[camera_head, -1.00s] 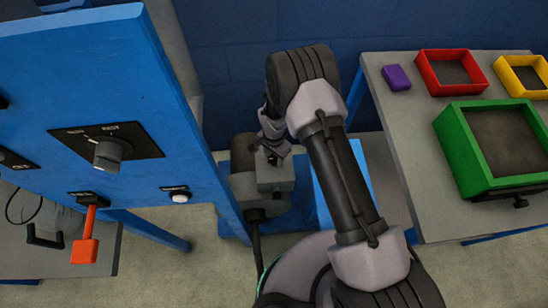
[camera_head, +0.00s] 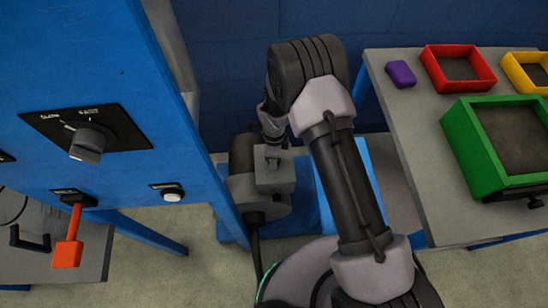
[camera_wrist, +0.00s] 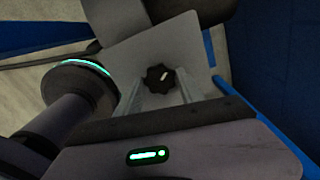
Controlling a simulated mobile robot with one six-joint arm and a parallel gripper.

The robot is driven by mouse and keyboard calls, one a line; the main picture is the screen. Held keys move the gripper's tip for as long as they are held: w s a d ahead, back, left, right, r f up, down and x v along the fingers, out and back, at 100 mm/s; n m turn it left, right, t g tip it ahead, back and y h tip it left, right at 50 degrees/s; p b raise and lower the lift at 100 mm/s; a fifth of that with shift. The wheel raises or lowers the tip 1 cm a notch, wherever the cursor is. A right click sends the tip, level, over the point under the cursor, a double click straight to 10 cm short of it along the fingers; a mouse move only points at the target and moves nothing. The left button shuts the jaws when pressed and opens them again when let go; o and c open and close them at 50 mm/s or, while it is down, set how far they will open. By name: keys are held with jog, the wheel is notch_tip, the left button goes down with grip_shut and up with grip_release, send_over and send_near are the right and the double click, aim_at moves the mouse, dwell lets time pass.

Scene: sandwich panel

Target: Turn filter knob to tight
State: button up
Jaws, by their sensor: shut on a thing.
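A black lobed knob (camera_wrist: 160,77) with a white pointer mark shows in the wrist view on a flat grey face (camera_wrist: 195,50). Its mark points to the upper right in that view. My gripper (camera_wrist: 160,90) has one pale finger on each side of the knob and is shut on it. In the head view my gripper (camera_head: 272,158) reaches down onto the top of a grey machine (camera_head: 270,182). The knob is hidden there behind the gripper. No tight label can be read in either view.
A blue panel (camera_head: 60,40) at left carries a larger rotary knob (camera_head: 87,148), an orange-red lever (camera_head: 68,250) and a white button (camera_head: 172,195). A grey table (camera_head: 410,125) at right holds a purple block (camera_head: 400,74) and red, yellow and green trays.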

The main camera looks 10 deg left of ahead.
jog(key=m, duration=0.3)
jog(key=shift+m+b, duration=0.3)
jog(key=shift+b, duration=0.05)
jog(key=shift+m, duration=1.7)
jog(key=o, duration=1.4)
jog(key=shift+r, duration=0.1)
notch_tip(320, 180, up, 17)
jog(key=p, duration=0.6)
jog(key=shift+r+p, duration=0.15)
jog(key=shift+p, duration=0.25)
